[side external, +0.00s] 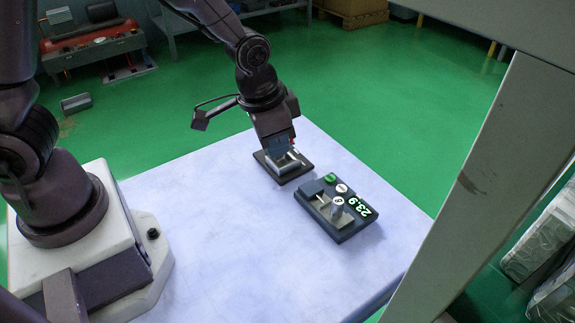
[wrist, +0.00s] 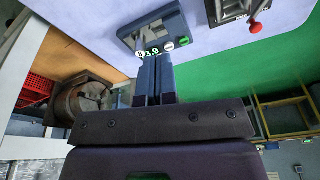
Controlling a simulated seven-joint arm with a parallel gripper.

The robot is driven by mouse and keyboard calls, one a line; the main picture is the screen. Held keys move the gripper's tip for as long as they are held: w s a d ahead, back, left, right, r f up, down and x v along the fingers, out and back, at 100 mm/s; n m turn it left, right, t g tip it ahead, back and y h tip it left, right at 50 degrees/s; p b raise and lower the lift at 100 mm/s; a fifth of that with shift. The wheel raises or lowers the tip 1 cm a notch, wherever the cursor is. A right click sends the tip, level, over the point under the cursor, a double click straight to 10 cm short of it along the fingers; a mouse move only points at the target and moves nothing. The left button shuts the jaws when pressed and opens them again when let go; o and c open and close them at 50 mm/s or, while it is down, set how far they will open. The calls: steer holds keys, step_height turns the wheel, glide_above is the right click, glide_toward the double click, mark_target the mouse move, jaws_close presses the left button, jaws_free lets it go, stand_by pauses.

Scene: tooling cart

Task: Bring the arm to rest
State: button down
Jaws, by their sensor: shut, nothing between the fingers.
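My gripper (side external: 280,154) points down at the far part of the pale table (side external: 215,235). In the side view it overlaps a small dark fixture (side external: 303,161) with metal parts; whether they touch cannot be told. In the wrist view my gripper's two blue-grey fingers (wrist: 155,60) are together with nothing between them. A dark box with a digital display reading 23.9 (side external: 336,211) sits to the right of my gripper, apart from it. The box also shows beyond the fingertips in the wrist view (wrist: 126,31).
The fixture shows in the wrist view with a red knob (wrist: 256,27). A grey post (side external: 470,190) stands at the right of the side view. Green floor (side external: 380,90) lies beyond the table.

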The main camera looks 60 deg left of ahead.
steer(key=s+a+r+n+t, duration=0.1)
steer(key=s+a+r, duration=0.2)
steer(key=s+r, duration=0.4)
steer(key=s+a+r+n+t, duration=0.2)
steer(key=s+r, duration=0.4)
steer(key=r, duration=0.4)
steer(key=shift+s+a+r+y, duration=0.3)
steer(key=shift+s+a+r, duration=0.1)
steer(key=shift+a, duration=0.5)
stand_by(2.1)
